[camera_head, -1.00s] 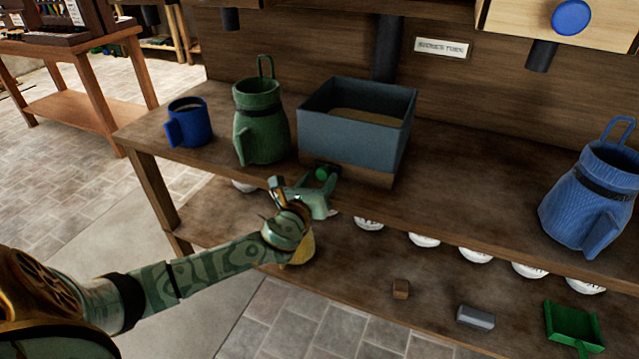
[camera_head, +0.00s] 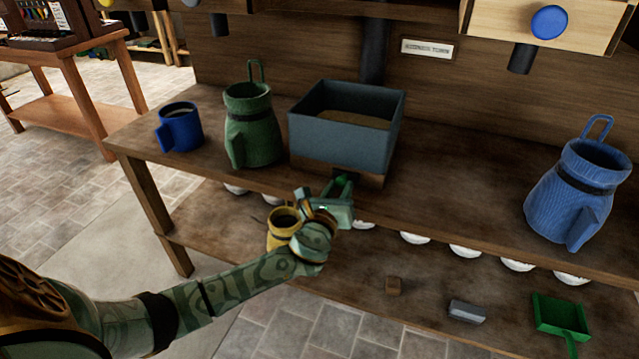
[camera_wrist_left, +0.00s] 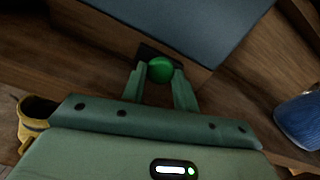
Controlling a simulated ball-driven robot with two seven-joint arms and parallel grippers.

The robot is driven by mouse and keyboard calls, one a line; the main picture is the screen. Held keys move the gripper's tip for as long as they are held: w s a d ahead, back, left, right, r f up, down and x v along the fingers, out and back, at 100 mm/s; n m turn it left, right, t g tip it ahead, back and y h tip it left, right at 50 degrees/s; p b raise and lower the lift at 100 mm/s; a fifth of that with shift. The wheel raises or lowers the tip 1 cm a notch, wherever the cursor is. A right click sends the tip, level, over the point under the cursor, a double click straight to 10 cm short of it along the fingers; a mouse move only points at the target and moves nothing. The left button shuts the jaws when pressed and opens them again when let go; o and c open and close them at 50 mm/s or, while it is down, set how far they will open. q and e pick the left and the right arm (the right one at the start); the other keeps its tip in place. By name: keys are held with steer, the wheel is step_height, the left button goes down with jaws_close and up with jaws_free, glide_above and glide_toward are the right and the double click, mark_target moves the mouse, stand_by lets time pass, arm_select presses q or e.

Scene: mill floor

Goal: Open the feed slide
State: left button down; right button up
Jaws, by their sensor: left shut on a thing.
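A grey-blue bin (camera_head: 340,140) with grainy tan contents stands on a wooden base on the upper shelf. The feed slide's green knob (camera_head: 343,182) is low on its front. My left gripper (camera_head: 341,190) reaches the knob from the front. In the left wrist view its two fingers (camera_wrist_left: 160,88) stand on either side of the round green knob (camera_wrist_left: 160,70) and are shut on it. A dark slot (camera_wrist_left: 147,52) shows just behind the knob. The fingers partly hide the slide, so how far it is out is unclear. My right gripper is not in view.
A green jug (camera_head: 250,130) and a blue mug (camera_head: 180,128) stand left of the bin. A blue jug (camera_head: 578,190) stands far right. A yellow mug (camera_head: 282,224) is beside my left wrist. The shelf between bin and blue jug is clear.

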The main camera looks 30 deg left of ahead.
arm_select(q)
steer(key=shift+d, duration=0.25)
steer(key=c, duration=1.1)
jaws_free()
steer(key=shift+o, duration=0.2)
steer(key=p+v, duration=0.4)
steer(key=v, duration=1.2)
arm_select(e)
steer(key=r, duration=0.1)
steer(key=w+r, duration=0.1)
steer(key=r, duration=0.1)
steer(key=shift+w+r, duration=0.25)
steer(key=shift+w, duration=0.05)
arm_select(q)
steer(key=shift+s+f, duration=0.1)
steer(key=shift+s, duration=0.05)
